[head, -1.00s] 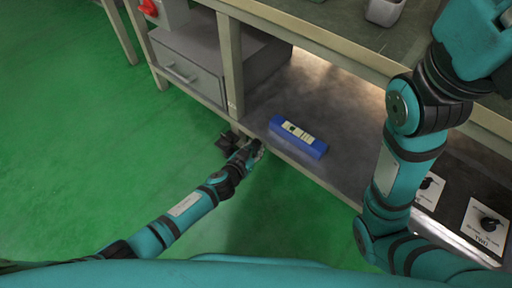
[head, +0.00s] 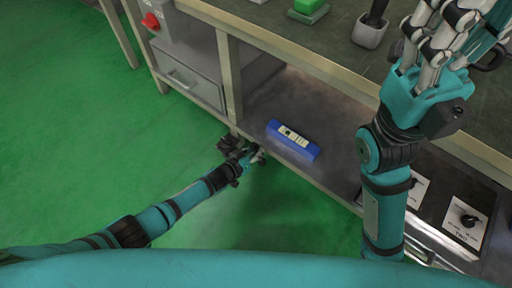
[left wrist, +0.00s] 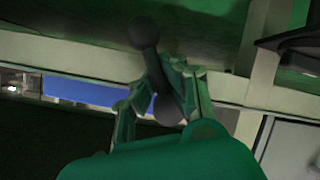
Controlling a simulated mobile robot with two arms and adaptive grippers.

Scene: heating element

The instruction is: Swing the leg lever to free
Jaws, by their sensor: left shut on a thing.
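The leg lever (left wrist: 154,62) is a dark rod with a rounded knob at each end in the left wrist view. It slants between the two fingers of my left gripper (left wrist: 160,100), which are shut on it near the lower knob. In the head view my left gripper (head: 257,155) is low, beside the foot of the bench leg (head: 229,75). The lever is hard to make out there among the dark parts by the leg. My right gripper (head: 445,35) is raised over the bench top, with its fingers pointing up and partly cut off.
A blue box (head: 293,139) lies on the lower shelf just behind my left gripper. A grey drawer (head: 190,82) and a red knob (head: 151,20) are at the left. A grey cup (head: 369,31) stands on the bench top. The green floor (head: 80,150) is open at the left.

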